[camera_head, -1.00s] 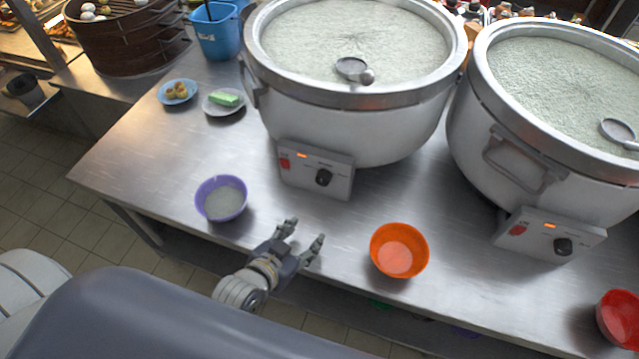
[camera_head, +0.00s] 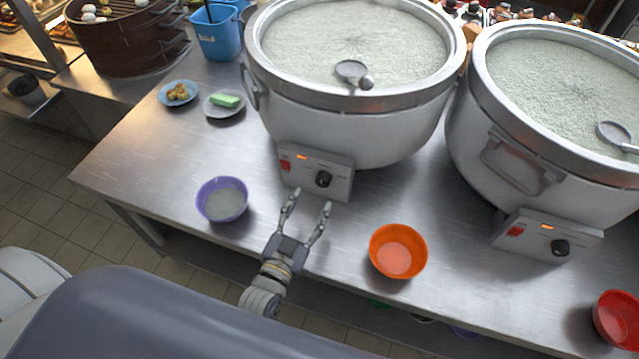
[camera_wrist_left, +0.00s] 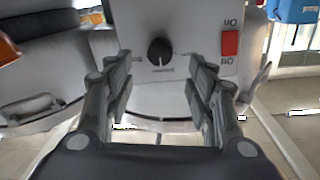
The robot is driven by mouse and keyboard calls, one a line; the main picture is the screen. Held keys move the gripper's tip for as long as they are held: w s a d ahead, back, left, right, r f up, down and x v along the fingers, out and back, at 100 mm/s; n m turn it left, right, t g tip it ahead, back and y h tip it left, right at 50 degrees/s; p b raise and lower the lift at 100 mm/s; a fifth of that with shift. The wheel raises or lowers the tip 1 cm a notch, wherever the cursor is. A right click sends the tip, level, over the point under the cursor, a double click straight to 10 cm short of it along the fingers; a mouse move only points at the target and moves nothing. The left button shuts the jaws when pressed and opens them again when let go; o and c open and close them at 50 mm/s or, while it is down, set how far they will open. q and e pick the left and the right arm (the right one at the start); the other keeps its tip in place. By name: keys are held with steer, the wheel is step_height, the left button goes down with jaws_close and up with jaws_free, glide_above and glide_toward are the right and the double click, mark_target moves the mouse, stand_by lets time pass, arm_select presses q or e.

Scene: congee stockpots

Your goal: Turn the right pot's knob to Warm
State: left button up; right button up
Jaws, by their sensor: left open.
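The right pot (camera_head: 540,150) is a large steel pot of congee. Its control box carries a black knob (camera_head: 560,247), a red switch and a lit orange light. The knob's setting is too small to read. The left pot (camera_head: 350,110) has a similar box with a black knob (camera_head: 323,179). My left gripper (camera_head: 311,197) is open and empty, just in front of the left pot's box, its fingers pointing at it. In the left wrist view a black knob (camera_wrist_left: 160,51) shows between and beyond the open fingers (camera_wrist_left: 162,72), not touched. My right gripper is not in view.
A purple bowl (camera_head: 221,200) stands left of my left gripper, and an orange bowl (camera_head: 398,251) right of it. A red bowl (camera_head: 618,318) is at the right front. The steel table (camera_head: 460,270) is bare between the orange bowl and the right pot.

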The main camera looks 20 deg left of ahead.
mark_target(322, 183)
arm_select(q)
steer(key=w, duration=0.4)
steer(key=w+p, duration=0.1)
steer(key=w, duration=0.1)
steer(key=shift+w+d, duration=0.25)
steer(key=shift+w, duration=0.05)
steer(key=shift+c, duration=0.2)
steer(key=c, duration=1)
